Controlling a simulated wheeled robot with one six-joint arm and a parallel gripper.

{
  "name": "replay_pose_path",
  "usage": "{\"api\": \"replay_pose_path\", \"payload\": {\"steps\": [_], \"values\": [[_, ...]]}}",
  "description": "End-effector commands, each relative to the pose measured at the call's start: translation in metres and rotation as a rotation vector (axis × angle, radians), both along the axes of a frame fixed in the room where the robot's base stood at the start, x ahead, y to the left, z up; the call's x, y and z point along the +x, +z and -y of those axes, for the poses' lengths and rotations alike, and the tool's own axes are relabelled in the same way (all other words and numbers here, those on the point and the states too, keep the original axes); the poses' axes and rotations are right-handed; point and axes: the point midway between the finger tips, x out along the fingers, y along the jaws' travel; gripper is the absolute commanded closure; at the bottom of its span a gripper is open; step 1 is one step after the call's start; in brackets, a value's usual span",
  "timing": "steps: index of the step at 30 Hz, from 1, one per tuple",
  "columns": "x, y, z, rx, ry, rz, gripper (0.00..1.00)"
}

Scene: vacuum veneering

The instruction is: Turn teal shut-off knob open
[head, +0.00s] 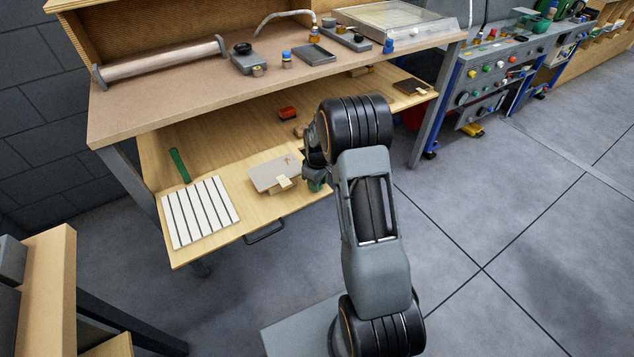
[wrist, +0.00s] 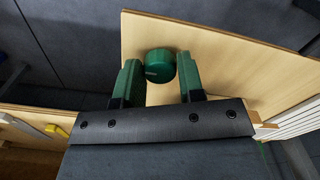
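In the wrist view, a dark green-teal round knob (wrist: 160,66) with a small pale mark on its side is at the edge of a pale wood surface (wrist: 245,65). My gripper (wrist: 160,70) has its two green fingers on either side of the knob, near the tips. The fingers are apart; the left one looks close to the knob, with a gap on the right. I cannot tell whether either touches. In the head view, my gripper (head: 316,182) is at the right edge of the pulled-out drawer (head: 240,228), and my arm hides part of it.
A grey plate with a small wood block (head: 274,175), a white slatted panel (head: 200,213) and a green strip (head: 180,166) lie on the drawer. The workbench top (head: 150,103) overhangs it. A control cabinet (head: 490,85) stands at the right. Floor in front is open.

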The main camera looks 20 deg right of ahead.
Motion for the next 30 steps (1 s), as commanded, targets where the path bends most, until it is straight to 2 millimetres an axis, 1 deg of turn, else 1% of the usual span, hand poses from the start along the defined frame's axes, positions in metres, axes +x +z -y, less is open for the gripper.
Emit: {"api": "replay_pose_path", "payload": {"steps": [1,6,8,14,20,30], "values": [[0.0,0.0001,0.0,0.0,0.0,0.0,0.69],[0.0001,0.0001,0.0,0.0,0.0,0.0,0.85],[0.0001,0.0002,0.0,0.0,0.0,0.0,0.9],[0.0,0.0004,-0.0001,0.0,-0.018,0.0,0.9],[0.0,0.0009,-0.0001,0.0,-0.106,0.0,0.9],[0.0,0.0008,-0.0001,0.0,-0.408,0.0,0.9]]}}
